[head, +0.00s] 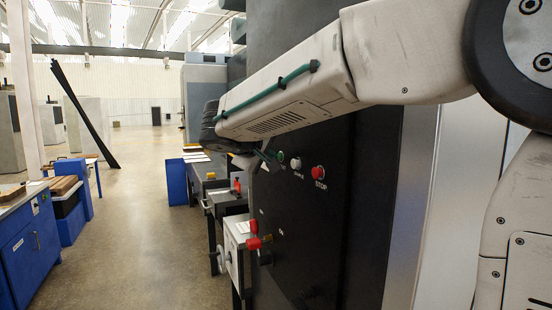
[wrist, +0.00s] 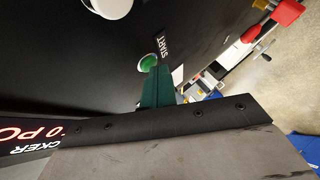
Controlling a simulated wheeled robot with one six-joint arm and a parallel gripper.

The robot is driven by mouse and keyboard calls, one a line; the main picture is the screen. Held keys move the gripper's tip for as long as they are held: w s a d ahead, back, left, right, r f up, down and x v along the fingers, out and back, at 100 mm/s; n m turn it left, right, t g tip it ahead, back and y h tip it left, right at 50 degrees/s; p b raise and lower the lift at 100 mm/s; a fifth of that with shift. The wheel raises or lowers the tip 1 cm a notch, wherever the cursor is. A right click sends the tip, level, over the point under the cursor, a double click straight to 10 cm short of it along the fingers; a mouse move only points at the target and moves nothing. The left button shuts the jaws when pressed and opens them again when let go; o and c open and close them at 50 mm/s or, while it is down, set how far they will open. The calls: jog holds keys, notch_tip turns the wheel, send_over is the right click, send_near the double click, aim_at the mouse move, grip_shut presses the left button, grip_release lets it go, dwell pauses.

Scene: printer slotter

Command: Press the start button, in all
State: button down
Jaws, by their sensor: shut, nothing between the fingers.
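The green start button (wrist: 148,62) sits in a pale ring on the black machine panel, beside a START label (wrist: 163,44). My gripper (wrist: 154,74) has green fingers that are closed together and empty. In the wrist view the fingertips are right at the button's edge and overlap it in the picture; I cannot tell whether they touch it. In the head view my gripper (head: 266,156) is close to the panel, just left of the start button (head: 280,156).
A white button (head: 296,163) and a red STOP button (head: 318,172) are to the right on the same panel. Red-handled levers (head: 255,242) stick out at lower left. A blue cabinet (head: 30,245) stands across the open aisle (head: 150,220).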

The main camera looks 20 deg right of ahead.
jog(key=shift+a, duration=1)
jog(key=a, duration=0.5)
dwell(0.8)
